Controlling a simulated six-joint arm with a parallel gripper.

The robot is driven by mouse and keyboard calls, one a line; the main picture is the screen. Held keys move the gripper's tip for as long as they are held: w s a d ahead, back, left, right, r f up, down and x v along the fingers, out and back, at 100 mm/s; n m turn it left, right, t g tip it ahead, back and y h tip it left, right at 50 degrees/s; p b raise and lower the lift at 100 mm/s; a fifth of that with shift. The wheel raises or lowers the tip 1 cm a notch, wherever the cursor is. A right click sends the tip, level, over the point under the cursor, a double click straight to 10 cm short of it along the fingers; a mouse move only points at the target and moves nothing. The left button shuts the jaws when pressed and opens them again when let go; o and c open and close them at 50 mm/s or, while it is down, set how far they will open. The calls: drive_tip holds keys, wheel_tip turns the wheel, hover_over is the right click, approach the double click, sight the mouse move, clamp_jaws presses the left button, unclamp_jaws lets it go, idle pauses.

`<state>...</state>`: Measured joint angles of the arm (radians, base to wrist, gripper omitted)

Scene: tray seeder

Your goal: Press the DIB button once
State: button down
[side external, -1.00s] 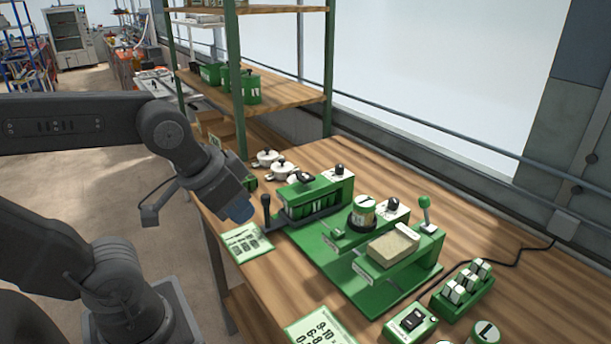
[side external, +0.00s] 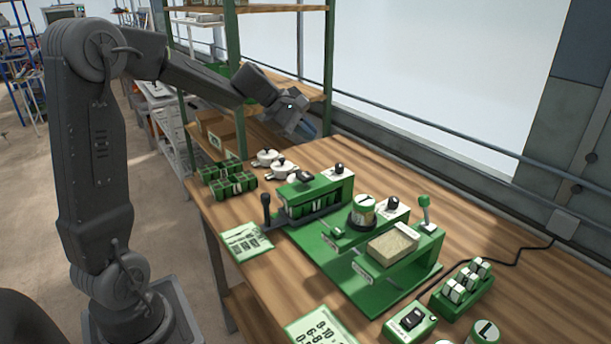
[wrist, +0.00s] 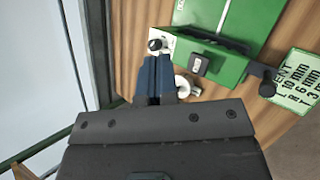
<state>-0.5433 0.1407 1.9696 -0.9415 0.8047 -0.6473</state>
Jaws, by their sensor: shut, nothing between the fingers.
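The green seeder station (side external: 345,275) stands on the wooden bench. Its rear housing carries a dark knob on a white plate (side external: 338,170), which also shows in the wrist view (wrist: 155,45). A black block-shaped control sits on the same housing (side external: 305,178) and shows in the wrist view (wrist: 198,65). Another dark knob (side external: 393,203) is mid-station. I cannot read a DIB label on any of them. My gripper (side external: 314,133) is shut and empty, raised above the bench behind the station. In the wrist view its blue fingers (wrist: 157,60) overlap the white plate's lower edge.
A black-handled lever (side external: 266,203) and a green-handled lever (side external: 424,202) stick up from the station. White lidded pots (side external: 281,169) and green boxes (side external: 228,180) stand behind it. A green-posted shelf (side external: 240,100) stands close to my gripper. A switch box (side external: 411,322) sits at the front.

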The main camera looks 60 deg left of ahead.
drive_tip(key=a, duration=0.1)
drive_tip(key=n, duration=0.1)
drive_tip(key=w+a, duration=0.1)
drive_tip(key=shift+w+a+f+n, duration=0.1)
drive_tip(key=shift+a+f+n, duration=0.2)
drive_tip(key=shift+f, duration=0.05)
approach(312, 175)
drive_tip(key=shift+w+d+f, duration=0.4)
drive_tip(key=shift+w+f, duration=0.1)
drive_tip(key=shift+w, duration=0.25)
drive_tip(key=shift+w+d+f, duration=0.4)
drive_tip(key=shift+w+f, duration=0.1)
drive_tip(key=shift+w, duration=0.3)
drive_tip(key=shift+w+d+f, duration=0.4)
drive_tip(key=shift+w+f, duration=0.1)
drive_tip(key=shift+w, duration=0.25)
drive_tip(key=shift+f, duration=0.1)
drive_tip(key=shift+f, duration=0.3)
drive_tip(key=shift+f, duration=0.85)
idle(1.0)
drive_tip(key=shift+r, duration=1.3)
